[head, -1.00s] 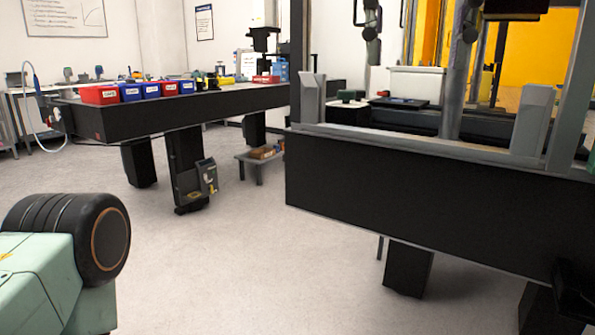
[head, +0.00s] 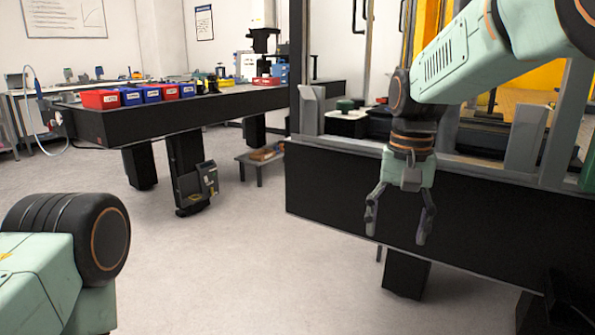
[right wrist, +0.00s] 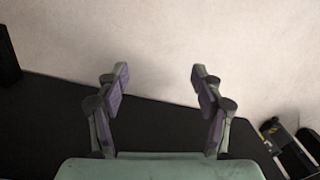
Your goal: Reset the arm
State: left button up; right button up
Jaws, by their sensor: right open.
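My right gripper (head: 398,222) hangs fingers-down in the head view, in front of the black side of the near bench (head: 330,190). Its two fingers are spread and nothing is between them. In the right wrist view the open fingers (right wrist: 158,85) show apart, with pale floor beyond their tips and a dark surface behind them. My left gripper is not in view; only a green and black part of my own body shows at the lower left of the head view.
A second black bench (head: 150,118) at the left bears red bins (head: 100,98) and blue bins (head: 131,95). A low stool (head: 260,158) stands between the benches. Grey upright posts (head: 525,138) rise from the near bench. The floor (head: 230,250) in the middle is clear.

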jog(key=s+d+f+p, duration=0.15)
jog(key=s+f, duration=0.25)
jog(key=f, duration=0.4)
jog(key=s+d+f+n+p, duration=0.15)
jog(key=s+f, duration=0.25)
jog(key=f, duration=0.5)
jog(key=s+d+f+p, duration=0.1)
jog(key=s+d+f, duration=0.15)
jog(key=f, duration=0.55)
jog(key=s+f+n+p, duration=0.1)
jog(key=s+f+p, duration=0.1)
jog(key=s, duration=1.1)
jog(key=s+f+p, duration=0.2)
jog(key=s+f, duration=0.1)
jog(key=s, duration=1)
jog(key=shift+d+n, duration=0.2)
jog(key=shift+n, duration=0.15)
